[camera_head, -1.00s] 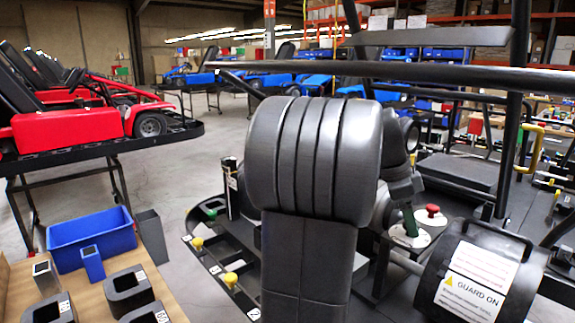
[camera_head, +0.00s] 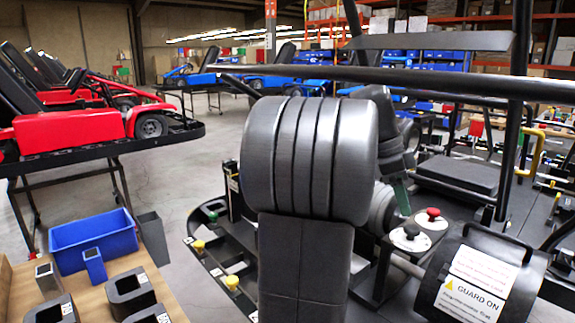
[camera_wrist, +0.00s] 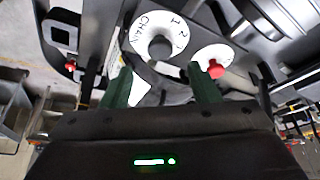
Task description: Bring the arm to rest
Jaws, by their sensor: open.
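My gripper (camera_wrist: 161,82) is open, its two dark green fingers apart with nothing held between them in the wrist view. In the head view a green finger (camera_head: 402,199) shows just above a black knob (camera_head: 411,231) on a white disc, apart from it. The rest of the gripper is mostly hidden behind my own arm. My arm is bent and raised over the kart.
A red button (camera_head: 433,212) on a white disc sits beside the knob. A black "GUARD ON" cover (camera_head: 520,292) is at right, and a dark bar (camera_head: 400,73) crosses above. A blue bin (camera_head: 92,238) stands on the bench at left. Grey floor (camera_head: 190,165) is open at left.

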